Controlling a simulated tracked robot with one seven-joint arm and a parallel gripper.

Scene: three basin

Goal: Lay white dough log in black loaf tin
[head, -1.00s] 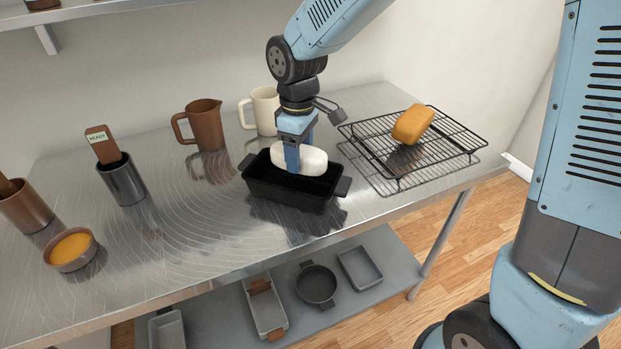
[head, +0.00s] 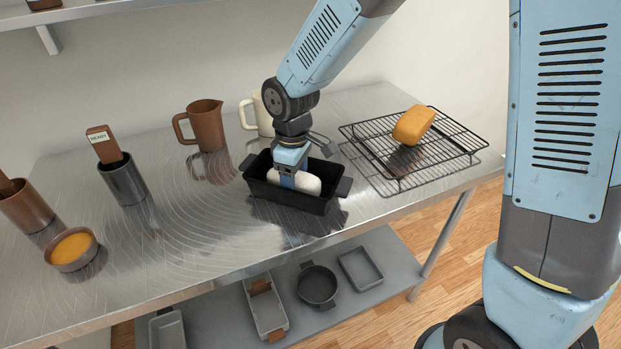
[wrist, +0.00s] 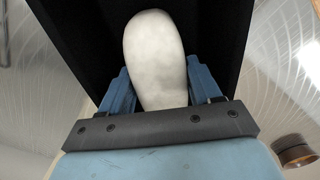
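The white dough log (head: 308,183) lies lengthwise within the walls of the black loaf tin (head: 318,205), low in its cavity. Whether it rests on the tin's floor cannot be seen. My gripper (head: 287,180) points down into the tin and is shut on the log. In the wrist view the blue fingers of my gripper (wrist: 160,82) sit against both sides of the log (wrist: 155,50), with the dark tin (wrist: 225,30) around it.
A wire rack (head: 455,150) with a golden loaf (head: 413,125) stands to the right. A brown jug (head: 207,125) and a cream jug (head: 247,112) stand behind. A dark holder (head: 124,181), brown cup (head: 26,207) and orange-filled bowl (head: 72,250) are left. The front middle table is clear.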

